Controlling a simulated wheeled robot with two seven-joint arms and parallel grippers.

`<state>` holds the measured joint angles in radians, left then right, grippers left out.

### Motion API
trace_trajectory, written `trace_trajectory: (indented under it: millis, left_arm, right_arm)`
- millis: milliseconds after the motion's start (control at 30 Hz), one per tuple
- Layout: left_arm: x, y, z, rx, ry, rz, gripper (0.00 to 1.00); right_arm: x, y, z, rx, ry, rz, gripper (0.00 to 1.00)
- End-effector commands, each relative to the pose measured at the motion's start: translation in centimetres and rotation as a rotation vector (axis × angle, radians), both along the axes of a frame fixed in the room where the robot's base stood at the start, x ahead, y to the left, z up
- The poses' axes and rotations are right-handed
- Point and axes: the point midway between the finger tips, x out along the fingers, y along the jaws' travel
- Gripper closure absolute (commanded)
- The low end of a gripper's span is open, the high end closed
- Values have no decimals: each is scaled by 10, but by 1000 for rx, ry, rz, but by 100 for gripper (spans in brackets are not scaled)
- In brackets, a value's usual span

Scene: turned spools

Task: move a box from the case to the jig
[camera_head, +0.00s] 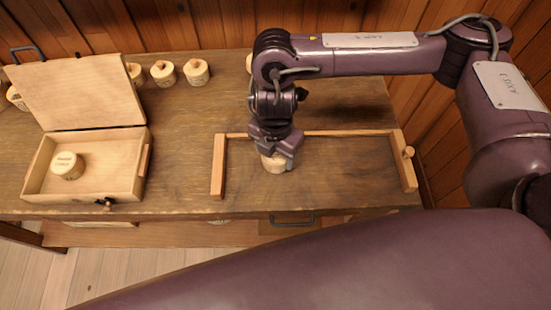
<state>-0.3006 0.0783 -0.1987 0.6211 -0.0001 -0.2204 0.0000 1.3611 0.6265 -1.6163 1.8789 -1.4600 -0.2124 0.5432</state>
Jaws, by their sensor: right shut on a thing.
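The wooden case (128,192) stands open at the left of the table, its lid (80,92) tilted up at the back. One small round wooden box (67,166) with dark lettering sits in it, toward the left. The jig (217,170) is a wooden frame at the right, open at the front, with a peg (408,152) on its right side. My right gripper (273,158) points down inside the jig, near its left part, shut on a round wooden box (274,164). The gripper hides the top of this box; I cannot tell whether it touches the table. My left gripper is out of view.
Several more round wooden boxes (196,72) stand at the back of the wooden table (180,120), some partly hidden by the lid or my arm. A dark latch (106,202) is on the case's front. The table between case and jig is clear.

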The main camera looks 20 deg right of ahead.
Motion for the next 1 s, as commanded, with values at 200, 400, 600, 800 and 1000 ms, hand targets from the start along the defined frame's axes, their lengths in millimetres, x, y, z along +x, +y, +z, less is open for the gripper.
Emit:
trace_trajectory:
  millis: [200, 400, 600, 800, 1000]
  left_arm:
    - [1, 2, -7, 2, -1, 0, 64]
    - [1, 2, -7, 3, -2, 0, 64]
    - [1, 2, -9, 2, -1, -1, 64]
    - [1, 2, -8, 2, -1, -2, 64]
    - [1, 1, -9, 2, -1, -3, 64]
  right_arm:
    - [-1, 0, -32, 1, 3, -1, 58]
    - [0, 0, -35, -1, 1, 0, 58]
    - [-1, 0, -38, 0, 1, 0, 58]
    - [0, 0, -37, -1, 1, 0, 16]
    - [0, 0, -37, -1, 1, 0, 15]
